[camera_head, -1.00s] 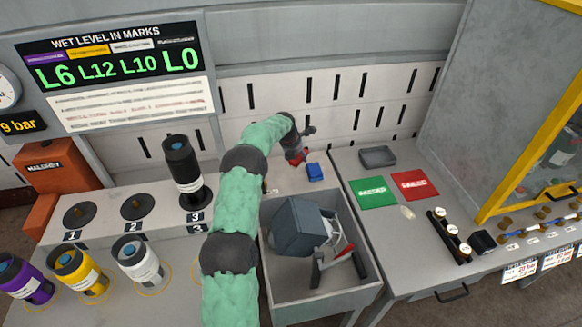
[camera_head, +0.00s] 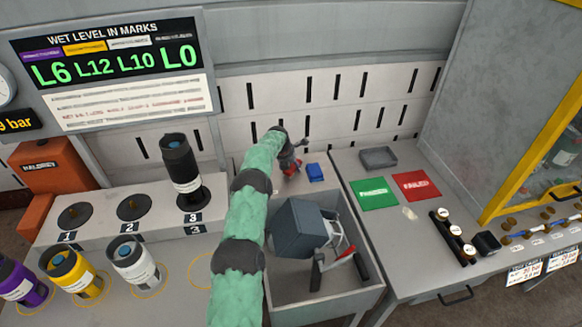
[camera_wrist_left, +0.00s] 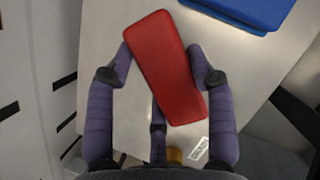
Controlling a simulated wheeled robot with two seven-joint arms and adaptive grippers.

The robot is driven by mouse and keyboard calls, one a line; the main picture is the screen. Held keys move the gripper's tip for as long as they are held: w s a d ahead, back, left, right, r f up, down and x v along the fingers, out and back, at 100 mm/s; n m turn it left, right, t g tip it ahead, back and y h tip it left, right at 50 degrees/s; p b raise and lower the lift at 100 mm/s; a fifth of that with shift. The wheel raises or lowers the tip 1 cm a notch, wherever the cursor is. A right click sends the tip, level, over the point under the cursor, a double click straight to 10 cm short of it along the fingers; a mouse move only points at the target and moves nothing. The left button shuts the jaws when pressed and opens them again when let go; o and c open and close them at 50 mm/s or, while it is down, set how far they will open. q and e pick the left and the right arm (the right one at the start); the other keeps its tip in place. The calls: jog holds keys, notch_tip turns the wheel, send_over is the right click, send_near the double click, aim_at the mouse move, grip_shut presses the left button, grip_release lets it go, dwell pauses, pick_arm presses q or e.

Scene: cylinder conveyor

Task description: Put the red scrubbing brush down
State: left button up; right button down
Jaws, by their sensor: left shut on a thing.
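The red scrubbing brush (camera_wrist_left: 168,68) is a red rounded block in the left wrist view. I cannot tell whether the brush touches the counter. My right gripper does not show clearly in either view.
A blue block (camera_head: 315,172) is just right of the brush and also shows in the wrist view (camera_wrist_left: 245,8). In front is a grey bin (camera_head: 372,283) holding a dark grey boxy item (camera_head: 297,229). A black bottle (camera_head: 181,166) stands to the left. The slotted wall (camera_head: 330,105) is close behind.

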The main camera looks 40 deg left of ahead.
pick_arm(q)
jog(key=shift+r, duration=0.2)
jog(key=shift+f, duration=0.1)
jog(key=shift+f, duration=0.35)
jog(key=shift+f+b, duration=0.2)
jog(key=shift+b, duration=0.1)
jog(key=o, duration=1.3)
jog(key=shift+f, duration=0.1)
